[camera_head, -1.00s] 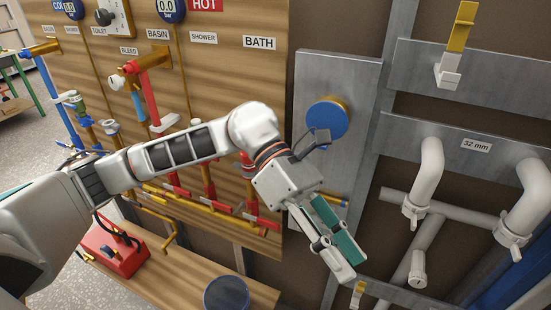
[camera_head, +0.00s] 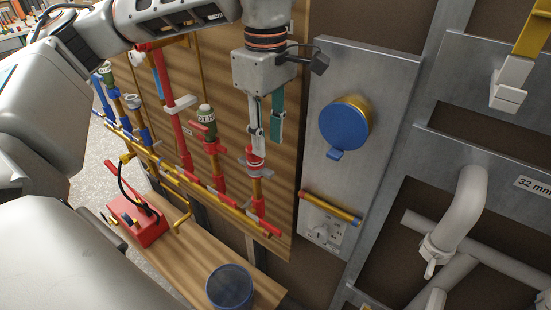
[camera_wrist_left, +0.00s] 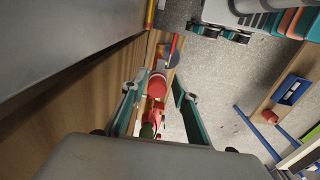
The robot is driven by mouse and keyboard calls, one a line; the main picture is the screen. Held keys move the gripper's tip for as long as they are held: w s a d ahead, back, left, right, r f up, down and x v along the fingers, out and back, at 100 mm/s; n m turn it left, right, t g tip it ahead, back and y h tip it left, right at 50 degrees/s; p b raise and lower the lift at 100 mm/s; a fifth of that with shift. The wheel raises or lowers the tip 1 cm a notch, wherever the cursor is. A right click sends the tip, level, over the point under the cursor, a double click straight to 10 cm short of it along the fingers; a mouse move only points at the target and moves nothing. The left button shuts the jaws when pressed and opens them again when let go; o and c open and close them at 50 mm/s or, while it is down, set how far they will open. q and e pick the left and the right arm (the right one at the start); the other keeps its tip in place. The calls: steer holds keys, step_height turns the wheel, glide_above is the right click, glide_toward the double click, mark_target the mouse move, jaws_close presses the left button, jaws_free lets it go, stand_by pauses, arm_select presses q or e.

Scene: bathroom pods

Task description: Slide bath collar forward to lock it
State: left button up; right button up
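The rightmost pipe stub, which I take to be the bath one, stands at the wooden panel in the head view. It carries a grey collar (camera_head: 255,164) with red parts around it, on a red and brass pipe (camera_head: 257,193). My left gripper (camera_head: 267,146) points down just above this collar, its two fingers apart. In the left wrist view the open fingers (camera_wrist_left: 158,98) stand either side of a red round fitting (camera_wrist_left: 157,86), with nothing gripped. Whether the collar is locked cannot be told. My right gripper is not in view.
A grey plate with a blue round cap (camera_head: 344,127) stands close right of the gripper. A green-topped valve (camera_head: 206,122) and red pipes stand to its left.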

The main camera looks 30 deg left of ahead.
mark_target(268, 172)
arm_select(q)
step_height(268, 172, down, 6)
steer(key=shift+s+r, duration=0.1)
steer(key=shift+r, duration=0.15)
steer(key=shift+f, duration=0.85)
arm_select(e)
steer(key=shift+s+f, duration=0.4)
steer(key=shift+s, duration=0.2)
arm_select(q)
jaws_close()
